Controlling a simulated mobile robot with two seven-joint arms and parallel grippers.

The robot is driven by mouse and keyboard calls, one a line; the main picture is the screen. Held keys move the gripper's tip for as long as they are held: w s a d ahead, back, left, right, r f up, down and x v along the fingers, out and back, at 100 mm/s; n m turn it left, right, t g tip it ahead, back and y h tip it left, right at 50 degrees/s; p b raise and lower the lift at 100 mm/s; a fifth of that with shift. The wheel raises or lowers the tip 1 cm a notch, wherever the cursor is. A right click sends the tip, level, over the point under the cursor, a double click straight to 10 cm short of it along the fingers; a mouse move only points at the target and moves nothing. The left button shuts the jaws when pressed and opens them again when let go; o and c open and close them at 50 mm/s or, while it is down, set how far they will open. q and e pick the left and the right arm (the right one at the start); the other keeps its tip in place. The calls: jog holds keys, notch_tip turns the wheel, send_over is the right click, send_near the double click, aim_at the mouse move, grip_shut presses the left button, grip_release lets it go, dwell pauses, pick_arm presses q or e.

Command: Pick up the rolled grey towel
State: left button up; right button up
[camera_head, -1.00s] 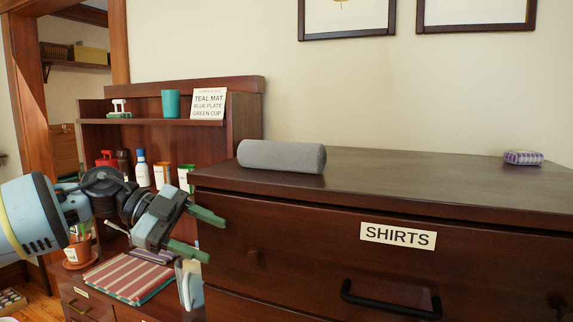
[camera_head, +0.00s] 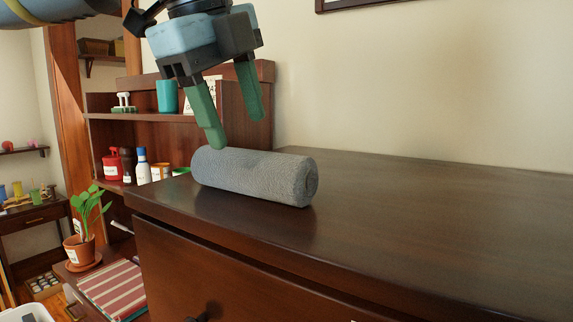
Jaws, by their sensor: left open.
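The rolled grey towel (camera_head: 255,178) lies on its side on top of the dark wooden dresser (camera_head: 400,215), near the dresser's left end. My left gripper (camera_head: 233,132) hangs above the towel's left half, fingers pointing down. Its green fingers are apart with nothing between them. The nearer finger's tip is close to the towel's upper edge; I cannot tell whether it touches. The farther finger's tip is higher in the picture, beyond the towel. My right gripper is not in view.
A shelf unit (camera_head: 150,117) behind holds a teal cup (camera_head: 167,96), bottles and a partly hidden card. A potted plant (camera_head: 82,250) and a striped cloth (camera_head: 118,288) are lower left. The dresser top right of the towel is clear.

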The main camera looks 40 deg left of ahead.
aim_at(246, 152)
pick_arm(q)
jog(key=shift+w+d+r, duration=0.1)
jog(key=shift+r, duration=0.05)
jog(key=shift+s, duration=0.25)
jog(key=shift+f, duration=0.4)
jog(key=shift+x, duration=0.8)
jog(key=shift+w+f, duration=0.15)
jog(key=shift+w, duration=0.15)
jog(key=shift+f, duration=0.4)
jog(key=x, duration=0.4)
jog(key=shift+w+a+p, duration=0.25)
jog(key=shift+a+p, duration=0.05)
jog(key=shift+p, duration=0.1)
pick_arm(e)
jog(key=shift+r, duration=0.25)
